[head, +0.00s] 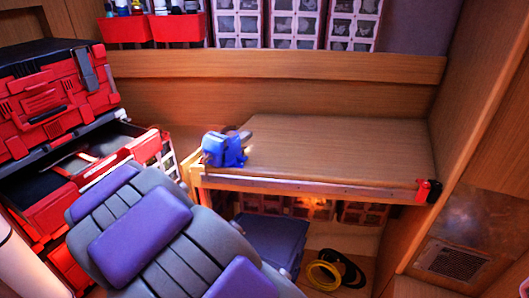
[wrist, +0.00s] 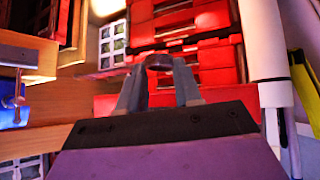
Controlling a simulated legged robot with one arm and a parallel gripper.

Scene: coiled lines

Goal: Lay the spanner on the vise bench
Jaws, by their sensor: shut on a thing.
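The vise bench (head: 330,150) is a wooden top with a metal front edge, in the middle of the head view. A blue vise (head: 224,148) stands at its left front corner; the vise also shows at the left edge of the wrist view (wrist: 14,108). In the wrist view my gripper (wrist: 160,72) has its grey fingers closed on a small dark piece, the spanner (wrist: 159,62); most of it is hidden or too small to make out. The gripper is in front of the red drawers, away from the bench. In the head view I cannot make out gripper or spanner.
Red tool cases (head: 50,95) and open drawers stand at the left. A red and black clamp (head: 428,190) sits on the bench's right front corner. A blue box (head: 272,240) and coiled yellow and black lines (head: 325,272) lie below. The bench top right of the vise is clear.

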